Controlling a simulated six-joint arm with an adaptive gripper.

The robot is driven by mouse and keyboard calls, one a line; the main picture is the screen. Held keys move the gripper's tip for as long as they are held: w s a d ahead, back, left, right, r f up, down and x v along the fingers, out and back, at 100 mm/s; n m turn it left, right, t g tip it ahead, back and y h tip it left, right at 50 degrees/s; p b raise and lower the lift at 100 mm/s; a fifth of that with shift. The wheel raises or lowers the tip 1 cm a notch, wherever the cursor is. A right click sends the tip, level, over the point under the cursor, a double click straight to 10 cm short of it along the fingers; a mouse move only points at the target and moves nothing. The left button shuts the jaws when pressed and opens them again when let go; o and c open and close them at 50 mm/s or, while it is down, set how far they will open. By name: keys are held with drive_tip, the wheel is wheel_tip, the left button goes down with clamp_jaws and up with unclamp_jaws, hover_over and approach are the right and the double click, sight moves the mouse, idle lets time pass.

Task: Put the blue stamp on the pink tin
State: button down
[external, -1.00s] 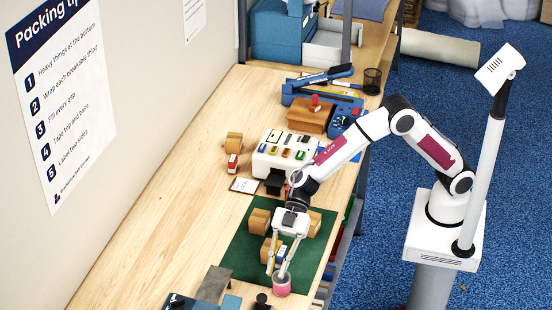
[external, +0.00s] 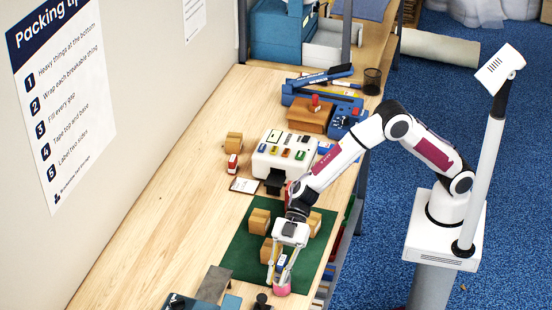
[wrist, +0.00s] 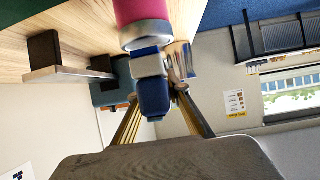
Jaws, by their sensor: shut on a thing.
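The blue stamp (external: 281,264) is upright between the fingers of my gripper (external: 279,268). In the wrist view the blue stamp (wrist: 153,95) has a white band and fills the space in front of the finger linkages. In the wrist view the pink tin (wrist: 140,11) shows at the top edge with a silver rim, and the stamp's end is at this rim. I cannot tell for sure whether they touch. The fingertips are partly hidden behind the stamp.
Several small cardboard boxes (external: 259,221) stand on the green mat (external: 240,262) near my gripper. A grey plate (external: 214,284) and a dark round-topped object (external: 262,301) are left of the tin. A white machine (external: 284,152) stands behind. The table at left is clear.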

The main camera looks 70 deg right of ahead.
drive_tip(key=shift+f, duration=0.4)
drive_tip(key=c, duration=1.9)
unclamp_jaws()
drive_tip(key=shift+r, duration=0.5)
drive_tip(key=v, duration=1.2)
drive_tip(key=shift+f, duration=0.1)
